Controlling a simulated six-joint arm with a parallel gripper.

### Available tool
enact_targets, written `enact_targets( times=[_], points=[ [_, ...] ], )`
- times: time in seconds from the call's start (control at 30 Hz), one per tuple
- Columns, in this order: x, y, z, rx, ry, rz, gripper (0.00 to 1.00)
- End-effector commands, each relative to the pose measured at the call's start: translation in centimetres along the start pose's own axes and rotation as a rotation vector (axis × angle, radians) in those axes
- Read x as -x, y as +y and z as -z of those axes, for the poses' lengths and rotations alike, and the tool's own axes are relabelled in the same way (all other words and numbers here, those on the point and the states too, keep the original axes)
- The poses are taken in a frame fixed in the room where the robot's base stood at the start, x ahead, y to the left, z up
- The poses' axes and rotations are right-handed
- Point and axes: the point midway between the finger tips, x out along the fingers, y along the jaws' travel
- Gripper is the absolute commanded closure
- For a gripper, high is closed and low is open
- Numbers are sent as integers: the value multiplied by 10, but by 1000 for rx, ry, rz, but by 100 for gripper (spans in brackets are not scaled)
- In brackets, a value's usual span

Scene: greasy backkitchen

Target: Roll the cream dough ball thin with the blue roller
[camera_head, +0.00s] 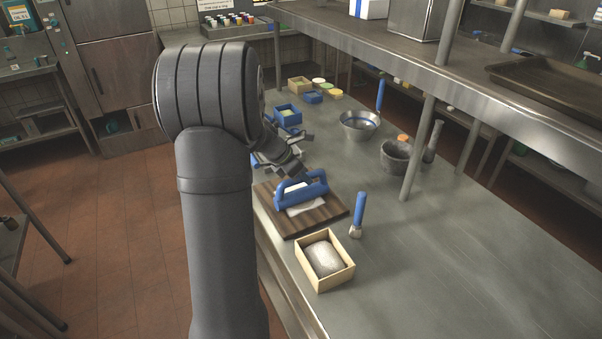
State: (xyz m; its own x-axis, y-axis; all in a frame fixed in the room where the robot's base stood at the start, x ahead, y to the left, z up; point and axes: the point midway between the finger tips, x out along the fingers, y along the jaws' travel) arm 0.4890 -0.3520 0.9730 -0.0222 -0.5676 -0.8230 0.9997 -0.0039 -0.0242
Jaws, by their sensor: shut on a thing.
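A dark wooden board (336,212) lies on the steel table near its left edge. The blue roller (290,186), a blue frame with a handle bar, is over the middle of the board. A pale, flat-looking patch that seems to be the cream dough (305,209) shows at the roller's near side. The roller hides the rest of it, and I cannot tell its full outline or thickness. My gripper (309,180) is at the top of the roller, shut on its handle. The fingers are small and partly hidden. I cannot tell whether the roller presses on the dough.
A wooden box (346,272) holding a greyish-white lump stands near the board. A blue-handled tool (359,215) stands right of the board. A steel pan (358,125), a grey mortar (396,160) and blue bins (288,115) are farther back. A shelf post (421,150) rises at right. The near right table is clear.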

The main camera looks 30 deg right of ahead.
Motion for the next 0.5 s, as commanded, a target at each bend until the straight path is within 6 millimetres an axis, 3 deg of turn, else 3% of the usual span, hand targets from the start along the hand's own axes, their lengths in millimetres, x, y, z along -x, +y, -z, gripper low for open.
enact_targets(
  times=[0.23, 0.5],
  points=[
    [0, -11, 0, 0, 1, 3, 100],
    [0, 0, 0, 0, 0, 0, 100]
  ],
)
